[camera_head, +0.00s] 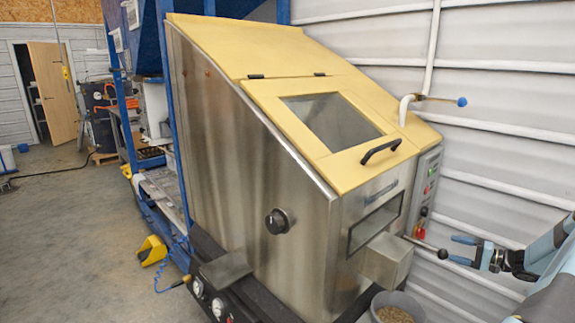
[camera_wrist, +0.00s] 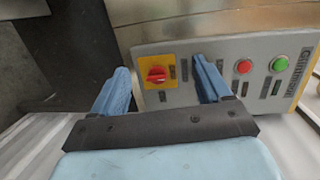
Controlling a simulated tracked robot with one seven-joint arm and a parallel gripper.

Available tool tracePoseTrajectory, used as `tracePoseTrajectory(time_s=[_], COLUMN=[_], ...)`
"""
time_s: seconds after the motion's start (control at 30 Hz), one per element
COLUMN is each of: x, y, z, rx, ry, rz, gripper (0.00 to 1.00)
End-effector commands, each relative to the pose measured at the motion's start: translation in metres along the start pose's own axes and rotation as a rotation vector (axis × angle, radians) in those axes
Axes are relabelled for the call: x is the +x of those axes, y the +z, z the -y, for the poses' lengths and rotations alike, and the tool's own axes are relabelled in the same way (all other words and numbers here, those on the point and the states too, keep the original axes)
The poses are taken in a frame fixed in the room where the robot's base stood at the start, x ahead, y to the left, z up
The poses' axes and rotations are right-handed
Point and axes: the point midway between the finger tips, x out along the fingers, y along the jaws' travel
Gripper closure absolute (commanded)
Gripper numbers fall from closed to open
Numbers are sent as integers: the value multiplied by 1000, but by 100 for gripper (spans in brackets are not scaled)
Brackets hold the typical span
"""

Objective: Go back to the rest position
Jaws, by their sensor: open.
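My gripper (camera_head: 462,251) is at the right of the head view, beside the hopper's lower front. Its two blue fingers stand apart with nothing between them. In the wrist view my gripper (camera_wrist: 160,85) faces a grey control panel (camera_wrist: 218,70) with a red rotary switch (camera_wrist: 157,75) on a yellow plate, a red button (camera_wrist: 244,67) and a green button (camera_wrist: 280,63). In the head view a lever with a dark ball knob (camera_head: 442,254) sticks out close to the fingertips; I cannot tell whether they touch.
The steel hopper (camera_head: 250,150) with its yellow lid (camera_head: 262,50) fills the middle; its window hatch (camera_head: 330,118) is shut. A bucket of substrate (camera_head: 396,310) stands below the spout. A white corrugated wall (camera_head: 500,80) is close behind on the right. Open floor (camera_head: 70,240) lies at left.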

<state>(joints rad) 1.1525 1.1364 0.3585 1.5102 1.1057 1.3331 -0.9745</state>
Motion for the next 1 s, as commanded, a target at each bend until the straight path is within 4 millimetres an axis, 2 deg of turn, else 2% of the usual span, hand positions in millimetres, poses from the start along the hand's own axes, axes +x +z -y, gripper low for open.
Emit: tracePoseTrajectory(time_s=[0.27, 0.6, 0.83, 1.0], x=[49, 105, 131, 142], y=[30, 95, 146, 184], z=[67, 153, 206, 240], rx=[-25, -80, -135, -183], ry=[156, 404, 567, 678], rz=[151, 324, 399, 433], gripper=[23, 23, 23, 23])
